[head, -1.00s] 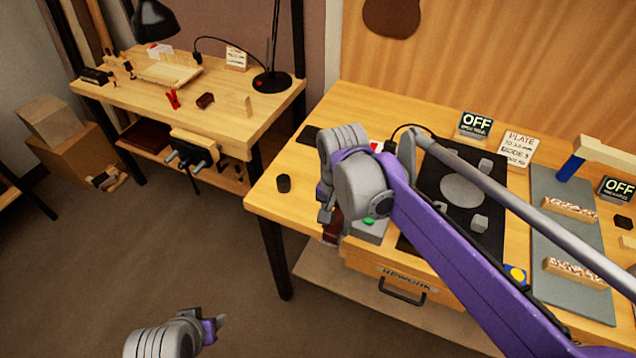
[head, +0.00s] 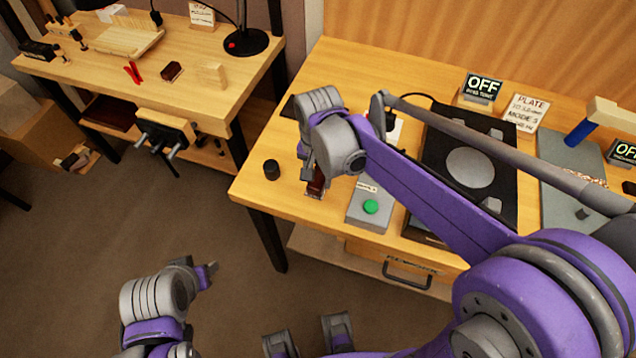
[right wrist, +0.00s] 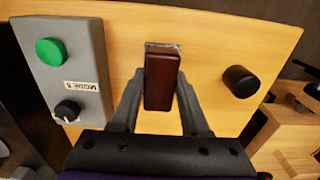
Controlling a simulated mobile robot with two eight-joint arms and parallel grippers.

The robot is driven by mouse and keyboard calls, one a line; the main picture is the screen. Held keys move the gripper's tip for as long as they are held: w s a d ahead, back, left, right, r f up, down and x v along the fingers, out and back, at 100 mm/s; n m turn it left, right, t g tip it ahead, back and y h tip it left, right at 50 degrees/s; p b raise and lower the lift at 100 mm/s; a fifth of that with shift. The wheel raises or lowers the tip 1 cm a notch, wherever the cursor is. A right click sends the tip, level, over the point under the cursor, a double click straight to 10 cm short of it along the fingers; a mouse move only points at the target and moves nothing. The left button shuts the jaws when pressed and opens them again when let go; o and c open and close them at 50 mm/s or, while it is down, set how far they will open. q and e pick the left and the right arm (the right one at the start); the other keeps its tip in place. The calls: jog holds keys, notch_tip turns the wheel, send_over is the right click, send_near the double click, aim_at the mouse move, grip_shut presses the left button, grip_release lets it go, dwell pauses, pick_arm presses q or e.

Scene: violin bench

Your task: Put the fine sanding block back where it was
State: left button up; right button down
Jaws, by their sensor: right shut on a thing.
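My right gripper (head: 314,178) is shut on a dark red-brown sanding block (right wrist: 163,85), over the left part of the right-hand bench (head: 330,75). In the right wrist view the block lies between the two fingers, with a grey edge at its far end. I cannot tell whether it touches the bench top. In the head view the arm partly hides the block (head: 316,184). A similar dark red-brown block (head: 172,71) lies on the left-hand bench. My left gripper (head: 205,274) is low over the floor; its jaws do not show clearly.
A black cylinder (head: 271,169) stands left of the held block. A grey control box with a green button (head: 371,206) stands to its right, near a black plate unit (head: 440,150). OFF signs (head: 482,88) stand behind.

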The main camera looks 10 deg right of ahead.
aim_at(318, 184)
jog(key=shift+f, duration=1.8)
jog(key=shift+f, duration=0.1)
jog(key=shift+c, duration=2)
grip_release()
jog(key=shift+r, duration=0.2)
notch_tip(318, 184, up, 12)
jog(key=shift+f+p, duration=0.1)
jog(key=shift+p, duration=0.35)
